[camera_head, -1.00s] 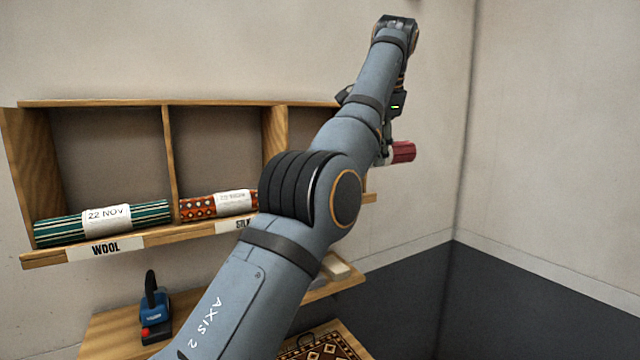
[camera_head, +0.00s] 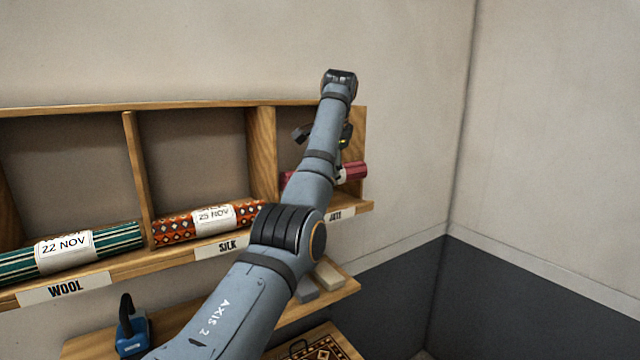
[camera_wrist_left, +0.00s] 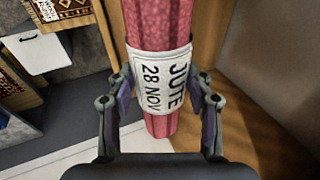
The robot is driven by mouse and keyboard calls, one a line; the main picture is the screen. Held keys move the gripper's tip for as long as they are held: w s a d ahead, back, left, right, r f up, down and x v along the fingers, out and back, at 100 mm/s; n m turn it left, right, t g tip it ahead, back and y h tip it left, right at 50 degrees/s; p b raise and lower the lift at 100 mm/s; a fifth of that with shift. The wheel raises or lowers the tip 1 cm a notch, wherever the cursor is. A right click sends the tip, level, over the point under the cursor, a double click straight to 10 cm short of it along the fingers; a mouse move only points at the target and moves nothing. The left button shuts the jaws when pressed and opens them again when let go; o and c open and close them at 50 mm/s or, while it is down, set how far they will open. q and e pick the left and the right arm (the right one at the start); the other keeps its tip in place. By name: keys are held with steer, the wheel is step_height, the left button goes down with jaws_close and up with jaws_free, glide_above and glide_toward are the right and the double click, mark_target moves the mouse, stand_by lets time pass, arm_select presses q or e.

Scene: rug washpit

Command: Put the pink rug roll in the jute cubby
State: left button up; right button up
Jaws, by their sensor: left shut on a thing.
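The pink rug roll (camera_head: 356,171) has a white label reading JUTE 28 NOV in the left wrist view (camera_wrist_left: 160,80). My left gripper (camera_head: 341,174) is shut on it around the label, with one finger on each side (camera_wrist_left: 160,100). The jute cubby (camera_head: 360,130) is the rightmost one, with a JUTE tag on its front edge. The roll lies level across its opening, and its right end overlaps the right side panel. My arm hides its middle, and I cannot tell how deep it is. My right gripper is not in view.
A green striped roll (camera_head: 110,238) lies in the wool cubby and an orange patterned roll (camera_head: 180,226) in the silk cubby. A lower shelf (camera_head: 340,291) holds a blue tool (camera_head: 133,335) and pale blocks (camera_head: 328,274). The right wall is bare.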

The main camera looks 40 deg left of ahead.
arm_select(q)
steer(key=shift+a+f, duration=0.35)
steer(key=shift+f, duration=0.35)
steer(key=shift+a+f+p, duration=0.1)
steer(key=shift+f+p, duration=0.2)
steer(key=shift+p, duration=0.1)
steer(key=shift+a+f, duration=0.1)
steer(key=shift+f, duration=0.05)
steer(key=x, duration=0.4)
steer(key=shift+s+f+p, duration=0.2)
steer(key=shift+s+p, duration=0.1)
steer(key=shift+p, duration=0.1)
steer(key=shift+d+f, duration=0.15)
steer(key=shift+d, duration=0.1)
steer(key=o, duration=1.3)
steer(key=shift+c, duration=0.2)
steer(key=shift+o, duration=0.3)
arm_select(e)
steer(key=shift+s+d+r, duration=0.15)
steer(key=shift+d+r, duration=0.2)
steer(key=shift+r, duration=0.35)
